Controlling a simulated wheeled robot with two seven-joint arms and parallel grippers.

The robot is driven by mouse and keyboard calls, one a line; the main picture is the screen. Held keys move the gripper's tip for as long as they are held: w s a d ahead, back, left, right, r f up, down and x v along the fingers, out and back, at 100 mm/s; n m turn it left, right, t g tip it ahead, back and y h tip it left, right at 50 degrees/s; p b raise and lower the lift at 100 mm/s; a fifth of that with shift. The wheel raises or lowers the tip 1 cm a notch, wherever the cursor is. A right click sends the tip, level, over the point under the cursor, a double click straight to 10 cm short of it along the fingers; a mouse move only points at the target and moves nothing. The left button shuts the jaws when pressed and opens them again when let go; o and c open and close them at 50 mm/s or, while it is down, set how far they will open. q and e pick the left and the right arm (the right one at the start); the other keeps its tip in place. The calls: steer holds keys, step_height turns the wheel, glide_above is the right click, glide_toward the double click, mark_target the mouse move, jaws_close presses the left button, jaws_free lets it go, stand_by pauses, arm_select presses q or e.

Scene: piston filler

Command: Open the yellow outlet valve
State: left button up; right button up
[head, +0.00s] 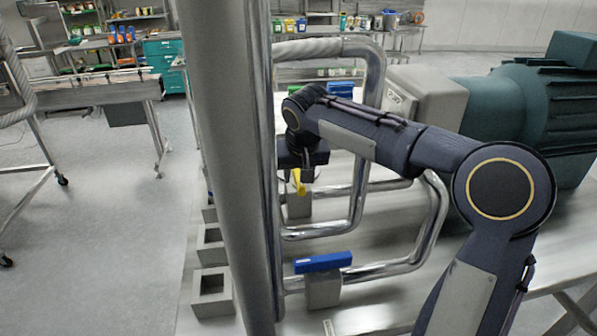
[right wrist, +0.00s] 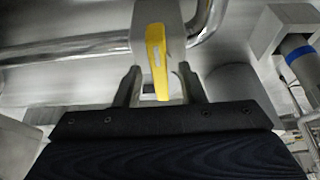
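The yellow outlet valve handle (head: 299,181) sits on a grey valve body (head: 299,204) on a bent steel pipe. In the right wrist view the yellow handle (right wrist: 157,62) runs down between the two fingers of my right gripper (right wrist: 160,88). The fingers are apart, with a visible gap on each side of the handle. In the head view the right gripper (head: 297,174) is at the handle from above, and its fingers are partly hidden by the arm. My left gripper is not in view.
A blue-handled valve (head: 323,262) stands nearer on another pipe. A thick steel post (head: 232,160) rises at left of the pipes. A green motor (head: 550,100) stands at right. Curved steel pipes (head: 430,225) surround the arm. Open floor lies at left.

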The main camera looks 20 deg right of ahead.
jaws_close()
